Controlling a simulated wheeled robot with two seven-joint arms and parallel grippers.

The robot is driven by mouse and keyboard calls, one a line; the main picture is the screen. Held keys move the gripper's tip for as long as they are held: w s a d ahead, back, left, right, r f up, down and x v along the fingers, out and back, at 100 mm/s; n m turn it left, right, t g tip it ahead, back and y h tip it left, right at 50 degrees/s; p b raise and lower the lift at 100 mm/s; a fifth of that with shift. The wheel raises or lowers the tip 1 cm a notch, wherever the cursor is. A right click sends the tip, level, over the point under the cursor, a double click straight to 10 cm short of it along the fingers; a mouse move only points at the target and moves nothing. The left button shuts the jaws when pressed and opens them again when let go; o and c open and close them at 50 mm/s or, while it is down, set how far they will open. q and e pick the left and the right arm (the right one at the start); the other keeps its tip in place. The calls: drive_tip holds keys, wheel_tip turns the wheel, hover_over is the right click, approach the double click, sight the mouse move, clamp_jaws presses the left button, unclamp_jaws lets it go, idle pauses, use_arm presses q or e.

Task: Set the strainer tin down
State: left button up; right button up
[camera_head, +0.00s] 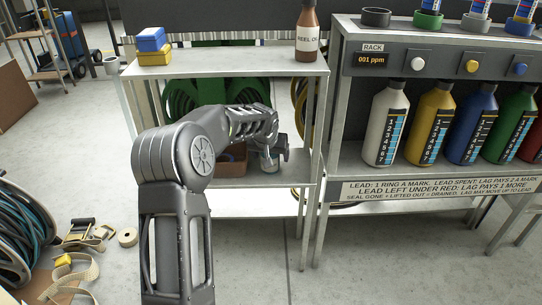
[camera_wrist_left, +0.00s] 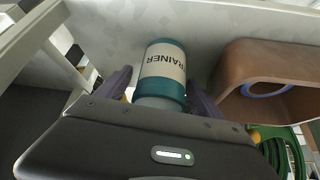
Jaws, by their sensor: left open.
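The strainer tin (camera_wrist_left: 163,68) is a teal cylinder with a cream label, of which "TRAINER" is legible. In the left wrist view it lies between the two fingers of my left gripper (camera_wrist_left: 160,88), with a visible gap on each side. In the head view the tin (camera_head: 267,164) is partly hidden behind my left gripper (camera_head: 277,153), over the middle shelf (camera_head: 296,182). It looks upright on that shelf, though its base is hard to make out. My left gripper is open. My right gripper is not in view.
A brown bin (camera_head: 233,167) stands close beside the tin; in the left wrist view the bin (camera_wrist_left: 235,72) has a blue ring inside. Shelf posts (camera_head: 309,150) stand to the right. A reel oil bottle (camera_head: 307,35) and blue and yellow boxes (camera_head: 152,46) are on the top shelf.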

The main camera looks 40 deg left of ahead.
use_arm(q)
drive_tip(key=p+v, duration=0.2)
drive_tip(key=v, duration=0.8)
drive_tip(key=shift+s+r, duration=0.2)
drive_tip(key=shift+r, duration=0.1)
